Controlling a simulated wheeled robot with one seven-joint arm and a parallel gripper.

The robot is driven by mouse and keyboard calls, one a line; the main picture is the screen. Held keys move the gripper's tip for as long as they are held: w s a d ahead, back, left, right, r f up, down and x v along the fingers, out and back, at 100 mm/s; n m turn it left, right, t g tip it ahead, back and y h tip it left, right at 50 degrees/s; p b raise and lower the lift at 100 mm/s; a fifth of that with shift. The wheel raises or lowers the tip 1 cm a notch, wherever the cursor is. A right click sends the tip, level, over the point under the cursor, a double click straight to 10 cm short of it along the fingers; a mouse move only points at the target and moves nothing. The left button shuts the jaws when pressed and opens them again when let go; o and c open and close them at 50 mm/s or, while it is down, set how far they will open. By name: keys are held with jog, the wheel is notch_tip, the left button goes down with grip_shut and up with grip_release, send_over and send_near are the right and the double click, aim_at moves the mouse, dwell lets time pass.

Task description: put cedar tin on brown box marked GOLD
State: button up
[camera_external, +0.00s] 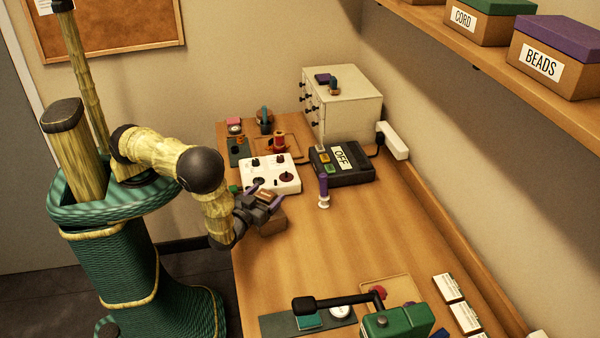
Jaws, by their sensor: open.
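My gripper (268,196) is over the left edge of the table, with its two purple-tipped fingers apart. A small brown piece (265,196), possibly the cedar tin, shows between the fingers. A brown box-like block (272,225) is just below and beside the gripper, partly hidden by it. I cannot tell whether the small piece touches this block. No GOLD marking is readable, so I cannot tell whether this block is the marked box.
A white control box (270,175) and a black box marked OFF (342,165) stand behind the gripper. A purple-handled stamp (323,190) stands to the right. A green machine with a lever (392,322) is at the front. The middle of the table (340,250) is clear. Boxes marked CORD (485,22) and BEADS (560,60) sit on a shelf.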

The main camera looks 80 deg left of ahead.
jog(key=b+v, duration=0.3)
jog(key=v, duration=0.8)
jog(key=shift+s+d+b, duration=0.25)
jog(key=shift+b, duration=0.1)
